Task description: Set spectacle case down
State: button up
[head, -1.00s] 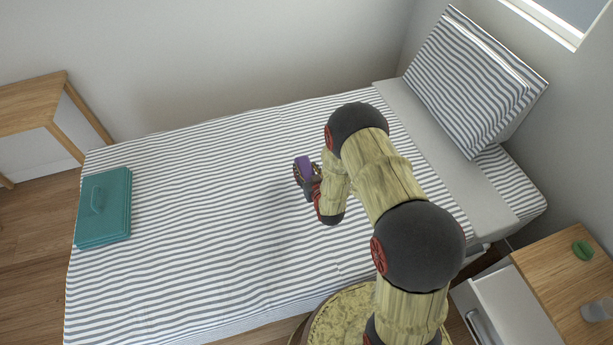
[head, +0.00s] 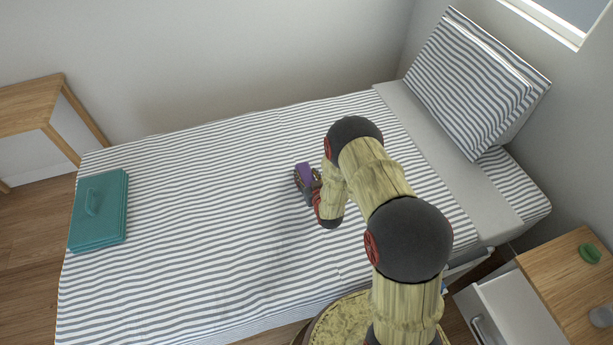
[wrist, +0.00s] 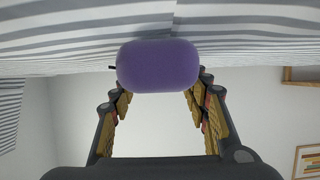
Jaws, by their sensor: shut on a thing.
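The purple spectacle case (head: 304,170) is in my gripper (head: 309,180) over the striped bed, left of my forearm in the head view. In the wrist view the case (wrist: 158,66) lies across the tips of my two fingers (wrist: 158,98), with a finger at each end. Its far side is close to the striped bed cover. I cannot tell whether it touches the cover. My gripper is shut on the case.
The striped bed (head: 200,220) is broad and mostly clear. A teal folded item (head: 100,210) lies at its left end, and a striped pillow (head: 475,85) leans at the right. A bedside cabinet (head: 565,275) with an open drawer (head: 515,310) stands at lower right.

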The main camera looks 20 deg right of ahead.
jog(key=o, duration=1.2)
